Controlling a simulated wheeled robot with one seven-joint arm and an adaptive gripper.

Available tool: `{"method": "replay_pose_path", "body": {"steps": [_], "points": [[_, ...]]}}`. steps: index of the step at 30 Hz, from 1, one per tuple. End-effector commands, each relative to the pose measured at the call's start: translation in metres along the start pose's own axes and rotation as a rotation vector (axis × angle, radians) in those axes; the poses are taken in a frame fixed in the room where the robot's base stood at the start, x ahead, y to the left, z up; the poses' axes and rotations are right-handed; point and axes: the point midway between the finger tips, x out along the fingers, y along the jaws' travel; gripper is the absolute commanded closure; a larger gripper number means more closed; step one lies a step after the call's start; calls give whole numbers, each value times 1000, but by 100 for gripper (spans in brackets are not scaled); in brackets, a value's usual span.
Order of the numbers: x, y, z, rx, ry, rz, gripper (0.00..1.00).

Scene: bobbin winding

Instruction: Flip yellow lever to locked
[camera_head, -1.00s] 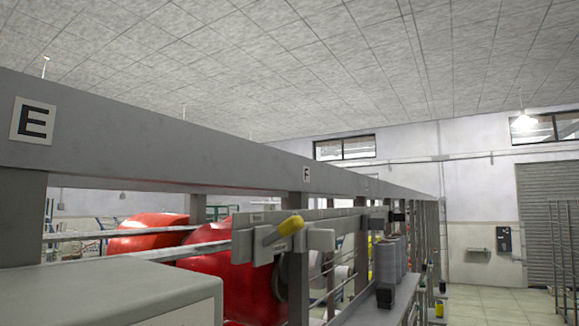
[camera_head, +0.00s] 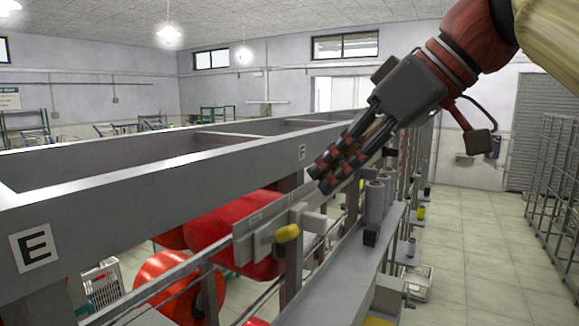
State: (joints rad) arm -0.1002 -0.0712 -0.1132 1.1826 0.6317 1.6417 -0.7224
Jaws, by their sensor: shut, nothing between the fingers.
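The yellow lever (camera_head: 288,233) sticks out from a grey mounting plate (camera_head: 262,240) on the side of the winding frame, below the F label. Its yellow knob faces me; its exact angle is hard to tell. My gripper (camera_head: 322,178) comes in from the upper right, with dark fingers that have red-brown bands. It is shut and empty. In the picture its tips are above and slightly right of the lever, apart from it.
A grey beam with an E label (camera_head: 36,247) runs along the left. Red rolls (camera_head: 232,228) lie inside the frame. Grey thread cones (camera_head: 374,203) stand on a ledge right of the lever. An open tiled aisle (camera_head: 475,250) and a wire rack (camera_head: 560,190) are at right.

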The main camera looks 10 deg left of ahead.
Motion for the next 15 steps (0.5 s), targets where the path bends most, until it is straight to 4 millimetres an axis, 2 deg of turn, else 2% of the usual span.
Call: {"method": "replay_pose_path", "body": {"steps": [1, 6, 15], "points": [[-12, -3, -17, -30, 7, -14, 100], [-27, -11, -40, -101, 22, -47, 100], [-29, -13, -44, -122, 26, -56, 100]]}}
